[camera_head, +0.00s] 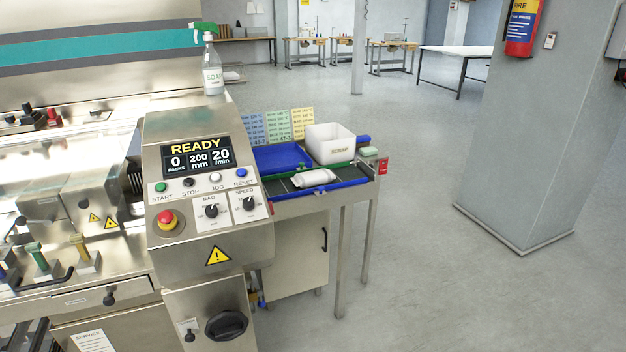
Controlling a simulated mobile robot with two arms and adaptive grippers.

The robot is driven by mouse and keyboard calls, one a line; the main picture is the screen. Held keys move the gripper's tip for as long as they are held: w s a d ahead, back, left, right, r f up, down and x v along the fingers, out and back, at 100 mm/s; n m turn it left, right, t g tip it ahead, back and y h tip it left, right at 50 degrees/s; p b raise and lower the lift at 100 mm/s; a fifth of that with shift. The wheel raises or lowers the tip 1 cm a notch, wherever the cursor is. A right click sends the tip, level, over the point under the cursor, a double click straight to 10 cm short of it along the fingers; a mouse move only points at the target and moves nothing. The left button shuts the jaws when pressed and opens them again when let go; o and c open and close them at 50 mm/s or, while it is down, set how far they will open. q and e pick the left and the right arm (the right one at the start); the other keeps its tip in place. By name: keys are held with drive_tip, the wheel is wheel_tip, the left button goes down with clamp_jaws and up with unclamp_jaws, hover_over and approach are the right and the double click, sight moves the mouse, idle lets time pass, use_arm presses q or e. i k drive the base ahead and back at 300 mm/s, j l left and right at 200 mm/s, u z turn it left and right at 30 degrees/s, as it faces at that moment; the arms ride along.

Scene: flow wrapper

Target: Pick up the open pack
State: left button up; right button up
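A white pack (314,178) lies on the dark outfeed belt (277,188) at the right end of the wrapping machine, near the belt's blue front rail (325,189). It is small in this view, and I cannot tell whether one of its ends is open. Nothing is touching it from above. Neither of my grippers shows in the head view.
Behind the pack are a blue tray (281,158) and a white bin (330,142). The control panel (205,185), with a READY display, stands left of the belt. A grey pillar (540,130) is at right; the floor between is clear.

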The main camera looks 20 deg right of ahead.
sight(322, 176)
drive_tip(key=i+l+u, duration=0.1)
drive_tip(key=i+l, duration=0.6)
drive_tip(key=i, duration=0.1)
